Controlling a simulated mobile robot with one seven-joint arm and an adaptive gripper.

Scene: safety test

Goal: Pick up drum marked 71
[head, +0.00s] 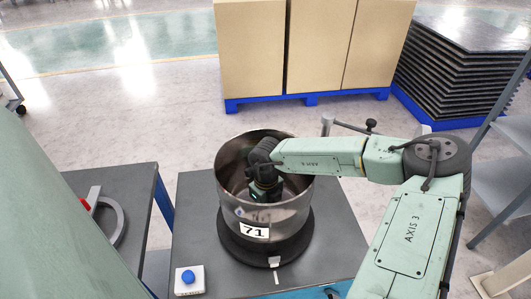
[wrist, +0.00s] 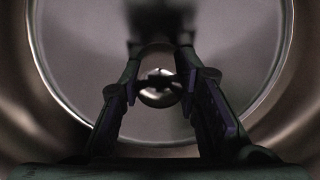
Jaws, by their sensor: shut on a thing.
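The drum marked 71 (head: 288,218) is an open-topped, shiny metal vessel with a white "71" label on its front. It stands upright on a round black base (head: 265,250) on the grey table. My arm reaches in over its right rim, and my gripper (head: 265,193) points down inside it. In the wrist view, the drum's round inner floor (wrist: 85,65) and curved wall surround my gripper (wrist: 160,88). Its two fingers close in on a small shiny round part at the floor's centre. The exact contact is dark and partly hidden by the fingers.
A white box with a blue button (head: 188,279) sits at the table's front left. A side table (head: 130,185) at left holds a red-and-grey curved object (head: 105,215). Cartons (head: 250,50) on blue pallets and stacked dark sheets (head: 450,65) stand behind. Shelving (head: 500,170) is at right.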

